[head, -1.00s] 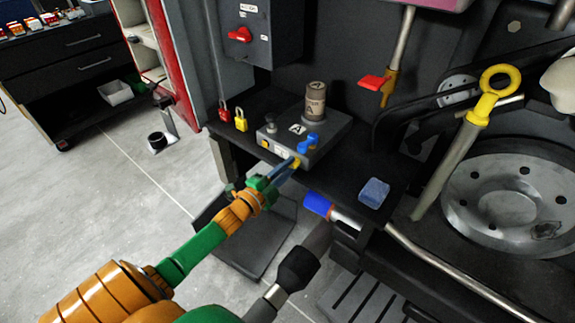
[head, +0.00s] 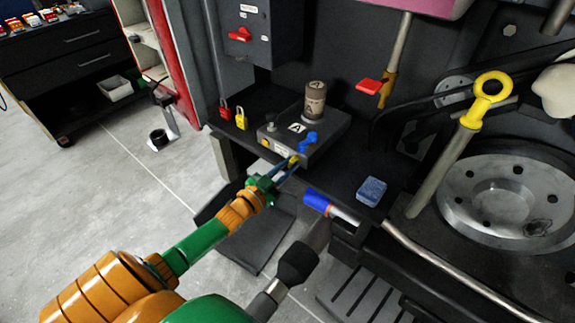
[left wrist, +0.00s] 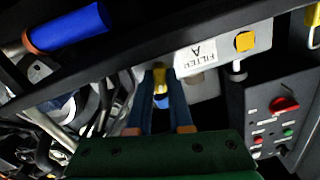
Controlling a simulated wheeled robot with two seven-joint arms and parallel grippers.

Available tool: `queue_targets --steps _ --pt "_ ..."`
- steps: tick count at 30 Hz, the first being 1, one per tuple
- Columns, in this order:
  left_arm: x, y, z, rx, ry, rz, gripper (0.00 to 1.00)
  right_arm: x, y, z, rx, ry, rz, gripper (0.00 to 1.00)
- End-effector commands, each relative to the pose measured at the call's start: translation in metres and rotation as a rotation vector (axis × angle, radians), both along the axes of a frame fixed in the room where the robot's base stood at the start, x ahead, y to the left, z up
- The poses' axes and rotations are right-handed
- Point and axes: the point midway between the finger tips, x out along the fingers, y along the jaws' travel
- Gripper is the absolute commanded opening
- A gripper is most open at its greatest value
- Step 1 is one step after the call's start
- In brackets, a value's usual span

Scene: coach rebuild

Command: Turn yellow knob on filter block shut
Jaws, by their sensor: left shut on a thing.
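The filter block (head: 296,138) is a grey box marked A on the dark shelf, with a ribbed canister (head: 315,100) and a blue knob (head: 308,142) on top. The yellow knob (head: 293,161) is on its front face, low and to the right. My left gripper (head: 289,167) is shut on this knob. In the left wrist view the blue fingers (left wrist: 160,98) lie on both sides of the yellow knob (left wrist: 160,75), beside the FILTER A label (left wrist: 195,55). The fingers hide part of the knob. My right gripper is not in view.
A red padlock (head: 224,109) and a yellow padlock (head: 241,119) are left of the block. A blue sponge-like block (head: 371,191) lies right on the shelf. A blue-ended pipe (head: 317,202) juts out below the shelf edge. A yellow ring handle (head: 491,92) stands at right.

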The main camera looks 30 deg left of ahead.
Motion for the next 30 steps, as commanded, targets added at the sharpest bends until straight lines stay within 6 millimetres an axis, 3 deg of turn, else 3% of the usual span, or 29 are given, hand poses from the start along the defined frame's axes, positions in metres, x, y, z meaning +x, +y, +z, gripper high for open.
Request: queue_targets --steps 12,30 --pt "-0.0002 -0.0002 -0.0005 -0.230 0.020 0.000 0.00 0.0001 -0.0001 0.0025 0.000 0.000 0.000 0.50" --pt "0.0000 0.0001 -0.0001 -0.289 0.023 0.000 0.00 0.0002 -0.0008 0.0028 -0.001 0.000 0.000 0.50"
